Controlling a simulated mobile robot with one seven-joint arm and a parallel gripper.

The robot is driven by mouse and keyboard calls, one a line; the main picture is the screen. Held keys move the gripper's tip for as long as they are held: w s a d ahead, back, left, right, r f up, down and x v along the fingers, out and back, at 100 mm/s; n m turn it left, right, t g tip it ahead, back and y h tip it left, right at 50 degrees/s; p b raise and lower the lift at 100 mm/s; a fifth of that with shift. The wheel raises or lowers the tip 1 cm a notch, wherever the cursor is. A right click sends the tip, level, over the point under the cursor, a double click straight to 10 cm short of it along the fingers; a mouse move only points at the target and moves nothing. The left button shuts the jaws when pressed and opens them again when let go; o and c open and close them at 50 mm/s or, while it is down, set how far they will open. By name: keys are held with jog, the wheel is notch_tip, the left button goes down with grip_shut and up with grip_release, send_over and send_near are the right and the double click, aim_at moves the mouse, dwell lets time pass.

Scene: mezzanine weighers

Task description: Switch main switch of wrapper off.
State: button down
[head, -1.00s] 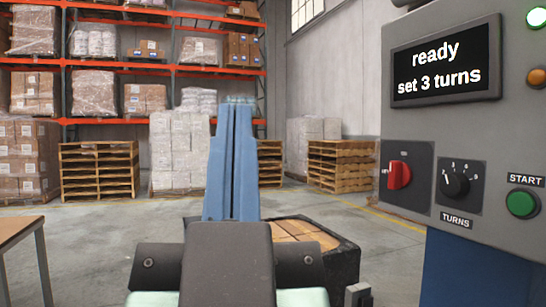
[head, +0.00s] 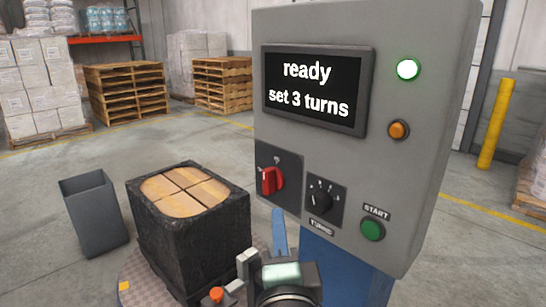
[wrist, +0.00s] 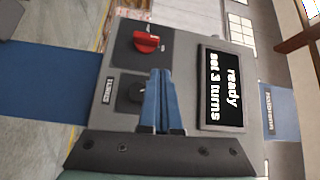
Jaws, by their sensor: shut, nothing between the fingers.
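The wrapper's grey control box (head: 440,165) stands right of centre in the head view. Its red main switch (head: 270,181) is at the lower left of the panel, with its handle roughly upright; its small markings are not readable. In the wrist view, where the panel appears turned sideways, the switch (wrist: 146,42) shows above my fingers. My gripper (head: 279,212) is shut and empty, its blue fingers in front of the panel's lower left in the head view. In the wrist view my gripper (wrist: 163,72) overlaps the panel between the turns knob and the screen.
The black turns knob (head: 320,196) sits right of the switch, with the green start button (head: 373,229) beyond it. The screen (head: 315,90) reads "ready set 3 turns". A green lamp (head: 407,69) is lit. A black-wrapped load (head: 190,240) and a grey bin (head: 94,213) stand left.

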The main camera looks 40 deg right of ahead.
jog(key=shift+s+d+f+m+g+p, duration=0.25)
jog(key=shift+s+d+m, duration=0.05)
jog(key=shift+d+m, duration=0.25)
jog(key=shift+s+d+f+m+g+p, duration=0.2)
jog(key=shift+s+d+m+g, duration=0.05)
jog(key=shift+d+m, duration=0.25)
jog(key=shift+w, duration=0.1)
jog(key=p, duration=0.1)
send_near(275, 174)
jog(key=x, duration=0.5)
jog(key=shift+d+f, duration=0.15)
jog(key=shift+d, duration=0.1)
jog(key=shift+w+a, duration=0.1)
jog(key=shift+w, duration=0.25)
jog(key=shift+p, duration=0.6)
jog(key=shift+n, duration=0.25)
